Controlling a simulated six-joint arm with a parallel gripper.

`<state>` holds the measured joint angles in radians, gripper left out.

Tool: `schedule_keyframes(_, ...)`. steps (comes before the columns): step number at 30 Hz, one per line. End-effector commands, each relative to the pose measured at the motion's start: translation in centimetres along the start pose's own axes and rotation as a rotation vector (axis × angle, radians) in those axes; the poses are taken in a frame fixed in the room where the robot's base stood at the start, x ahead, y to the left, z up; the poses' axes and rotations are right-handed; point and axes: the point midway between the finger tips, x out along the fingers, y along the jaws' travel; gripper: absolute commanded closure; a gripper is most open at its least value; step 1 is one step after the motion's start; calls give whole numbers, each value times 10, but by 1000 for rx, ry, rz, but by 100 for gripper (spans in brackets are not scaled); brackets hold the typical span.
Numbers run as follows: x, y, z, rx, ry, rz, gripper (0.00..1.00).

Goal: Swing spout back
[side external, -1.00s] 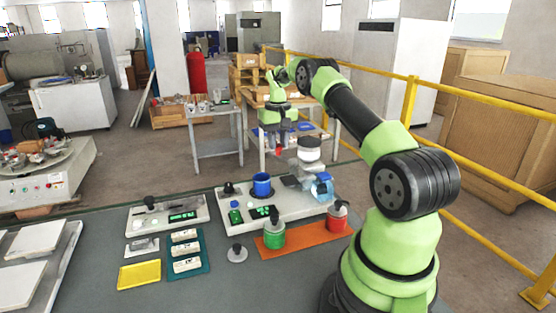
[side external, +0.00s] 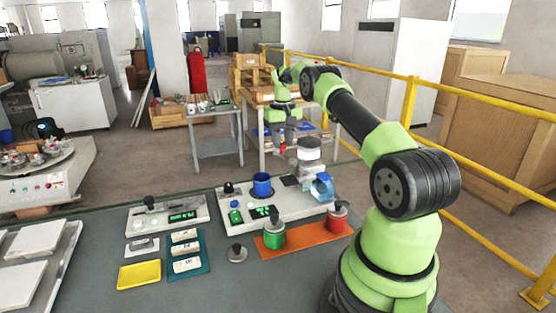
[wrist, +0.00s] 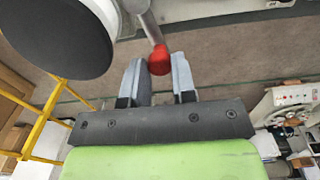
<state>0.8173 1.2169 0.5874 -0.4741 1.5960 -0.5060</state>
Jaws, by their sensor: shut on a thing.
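My gripper (wrist: 159,74) is shut on a red knob (wrist: 159,61) at the end of a grey rod (wrist: 150,25), which appears to be the spout's handle. The knob sits between the fingertips in the wrist view. In the side external view my gripper (side external: 286,137) hangs behind the dispenser, beside its white round top (side external: 309,150). The grip itself is too small to make out there. The dispenser's grey body (side external: 310,170) stands at the back of the white station. A blue cup (side external: 262,185) stands on the station to its left. The spout's outlet cannot be made out.
A green jar (side external: 273,236) and a red jar (side external: 337,219) stand on an orange mat (side external: 300,236). A yellow tray (side external: 139,275) and a teal holder (side external: 202,268) lie at the front left. A large dark disc (wrist: 60,38) is close to my gripper's left in the wrist view.

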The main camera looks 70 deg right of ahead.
Motion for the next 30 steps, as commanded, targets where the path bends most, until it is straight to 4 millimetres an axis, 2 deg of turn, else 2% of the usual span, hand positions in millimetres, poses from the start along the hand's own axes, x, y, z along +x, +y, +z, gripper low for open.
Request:
schedule_keyframes(8, 0, 12, -2, 0, 1, 1, 92)
schedule_keyframes(21, 0, 14, -2, 1, 1, 5, 92)
schedule_keyframes(22, 0, 14, -2, 1, 1, 5, 68)
schedule_keyframes(24, 0, 14, -2, 1, 1, 4, 52)
schedule_keyframes(25, 0, 14, -2, 1, 1, 4, 49)
schedule_keyframes(30, 0, 13, -2, 0, 1, 2, 49)
